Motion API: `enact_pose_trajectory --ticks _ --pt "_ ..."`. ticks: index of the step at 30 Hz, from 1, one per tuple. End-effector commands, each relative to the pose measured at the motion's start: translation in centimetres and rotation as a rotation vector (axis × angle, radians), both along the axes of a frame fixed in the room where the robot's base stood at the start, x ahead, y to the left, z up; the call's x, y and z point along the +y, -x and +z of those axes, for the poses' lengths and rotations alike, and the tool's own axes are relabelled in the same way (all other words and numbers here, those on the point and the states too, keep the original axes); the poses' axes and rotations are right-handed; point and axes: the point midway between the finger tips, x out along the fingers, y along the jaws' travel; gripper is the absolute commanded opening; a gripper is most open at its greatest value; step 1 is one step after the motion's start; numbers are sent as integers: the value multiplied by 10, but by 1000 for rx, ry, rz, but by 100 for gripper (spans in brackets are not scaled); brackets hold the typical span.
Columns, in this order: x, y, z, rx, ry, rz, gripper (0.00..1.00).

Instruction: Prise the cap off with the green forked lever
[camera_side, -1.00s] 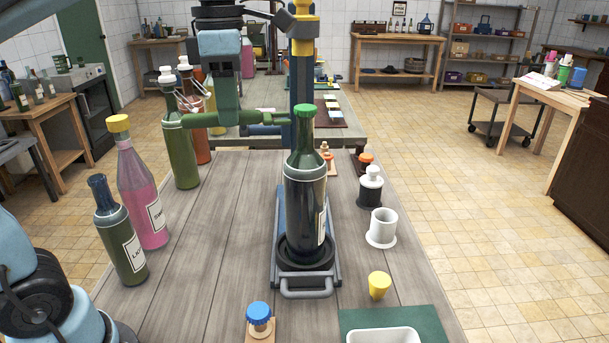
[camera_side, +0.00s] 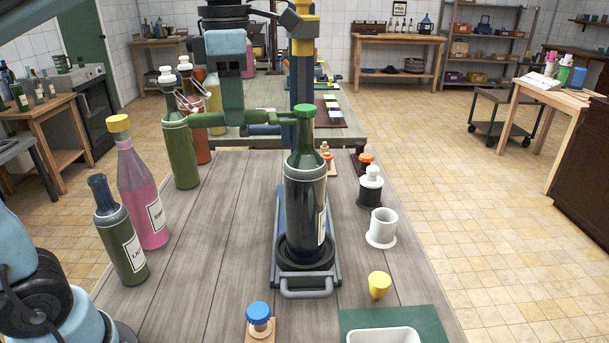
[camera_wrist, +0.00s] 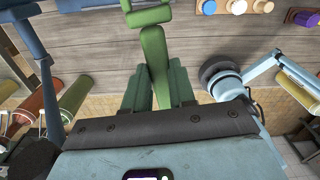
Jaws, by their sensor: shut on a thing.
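A dark bottle (camera_side: 305,200) with a green cap (camera_side: 304,111) stands upright in a black ring on a grey-blue stand (camera_side: 306,284) mid-table. My gripper (camera_side: 232,116) is left of the bottle, at about cap height. It is shut on the green forked lever (camera_side: 262,117), which reaches right toward the cap. The lever's tip is right beside the cap's left edge; I cannot tell whether it touches. In the wrist view, the lever (camera_wrist: 154,52) runs up from between my gripper's fingers (camera_wrist: 158,92). The cap cannot be made out there.
A blue column (camera_side: 301,70) with a yellow collar rises behind the bottle. Pink (camera_side: 142,190), green (camera_side: 180,150) and dark (camera_side: 121,240) bottles stand left. A white cup (camera_side: 382,228), yellow stopper (camera_side: 379,284) and blue-capped piece (camera_side: 259,317) are near the front and right.

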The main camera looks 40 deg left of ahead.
Motion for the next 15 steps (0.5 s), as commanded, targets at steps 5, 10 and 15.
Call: enact_pose_trajectory --ticks 5,10,15 --pt "-1 -1 0 0 0 0 0" --pt "-2 -2 0 0 0 0 0" --pt "-3 -4 0 0 0 0 0"
